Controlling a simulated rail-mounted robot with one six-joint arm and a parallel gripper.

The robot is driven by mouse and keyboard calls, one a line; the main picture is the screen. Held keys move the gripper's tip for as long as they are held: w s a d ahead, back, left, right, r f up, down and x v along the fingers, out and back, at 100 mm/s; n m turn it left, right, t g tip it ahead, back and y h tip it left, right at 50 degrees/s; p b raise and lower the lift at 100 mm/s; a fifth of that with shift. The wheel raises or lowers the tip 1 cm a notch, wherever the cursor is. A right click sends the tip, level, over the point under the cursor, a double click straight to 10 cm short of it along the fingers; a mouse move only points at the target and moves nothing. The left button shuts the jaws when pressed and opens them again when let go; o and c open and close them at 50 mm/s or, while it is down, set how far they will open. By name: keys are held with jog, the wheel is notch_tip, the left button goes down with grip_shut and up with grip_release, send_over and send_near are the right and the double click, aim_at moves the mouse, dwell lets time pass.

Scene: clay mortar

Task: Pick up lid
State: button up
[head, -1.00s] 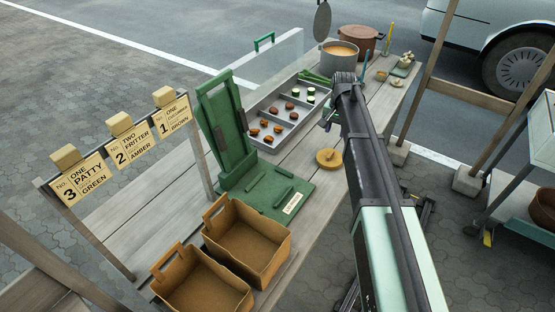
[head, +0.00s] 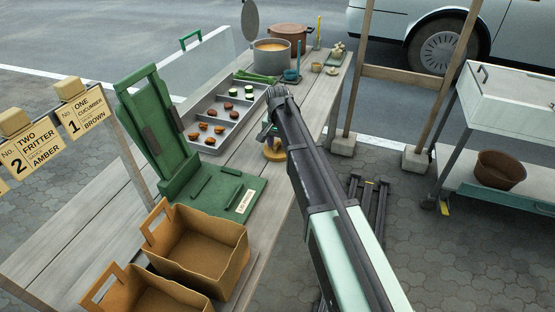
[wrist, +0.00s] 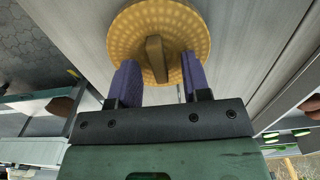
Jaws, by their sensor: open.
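A round yellow lid (head: 276,153) with a raised bar handle lies on the wooden table near its right edge. It also shows at the top of the wrist view (wrist: 190,30). My gripper (wrist: 158,74) is open, with its two purple fingers apart and the bar handle of the lid between and slightly beyond them. In the head view my gripper (head: 268,133) is just above the lid and partly hides it. Whether the fingers touch the lid cannot be told.
A green press (head: 160,130) and paper bags (head: 197,245) stand to the left. A sectioned tray of food (head: 215,140) lies behind. A pot of orange soup (head: 272,55) and a brown lidded pot (head: 290,36) stand at the far end. A cart (head: 510,95) is at right.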

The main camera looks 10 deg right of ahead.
aim_at(278, 144)
jog(key=shift+f, duration=0.1)
jog(key=shift+p, duration=0.3)
grip_shut()
notch_tip(278, 144, up, 20)
jog(key=p, duration=2)
jog(key=shift+r, duration=0.25)
